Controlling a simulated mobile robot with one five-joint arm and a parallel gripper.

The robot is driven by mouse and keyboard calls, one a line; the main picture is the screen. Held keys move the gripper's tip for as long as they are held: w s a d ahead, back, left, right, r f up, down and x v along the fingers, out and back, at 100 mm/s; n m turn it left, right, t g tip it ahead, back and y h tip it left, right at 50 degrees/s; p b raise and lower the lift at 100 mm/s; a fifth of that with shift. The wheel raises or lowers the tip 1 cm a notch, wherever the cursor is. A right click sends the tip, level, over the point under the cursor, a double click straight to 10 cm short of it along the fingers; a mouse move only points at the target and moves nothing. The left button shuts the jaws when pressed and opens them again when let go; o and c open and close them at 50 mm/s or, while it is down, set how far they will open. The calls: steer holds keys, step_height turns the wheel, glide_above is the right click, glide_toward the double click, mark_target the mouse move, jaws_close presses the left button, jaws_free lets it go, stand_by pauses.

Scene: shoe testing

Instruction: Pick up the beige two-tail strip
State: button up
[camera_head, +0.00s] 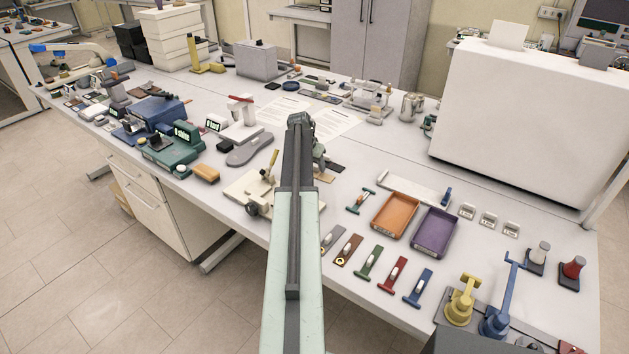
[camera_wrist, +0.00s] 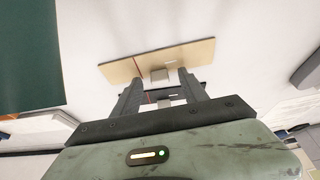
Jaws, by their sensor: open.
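The beige strip (camera_wrist: 120,70) lies flat on the white table in the wrist view, just beyond my fingertips. It bears a thin red line and a small pale upright tab (camera_wrist: 160,75) near its middle. In the head view a small part of the beige strip (camera_head: 324,178) shows beside my arm; the rest is hidden. My gripper (camera_wrist: 161,84) is open, with one finger on each side of the tab. I cannot tell whether the fingers touch the strip. A dark strip (camera_head: 337,167) lies close beside it. Its two tails cannot be made out.
An orange tray (camera_head: 395,214) and a purple tray (camera_head: 435,232) stand to the right. Several coloured strips with tabs, including a green one (camera_head: 368,264), lie near the front edge. A cream fixture (camera_head: 246,190) stands left of my arm. A large white box (camera_head: 520,120) stands at the back right.

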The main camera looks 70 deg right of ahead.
steer(key=shift+f, duration=0.1)
jaws_close()
step_height(320, 180, up, 10)
steer(key=p, duration=1)
steer(key=shift+p, duration=0.3)
step_height(320, 180, up, 6)
steer(key=p, duration=0.6)
steer(key=shift+f, duration=0.1)
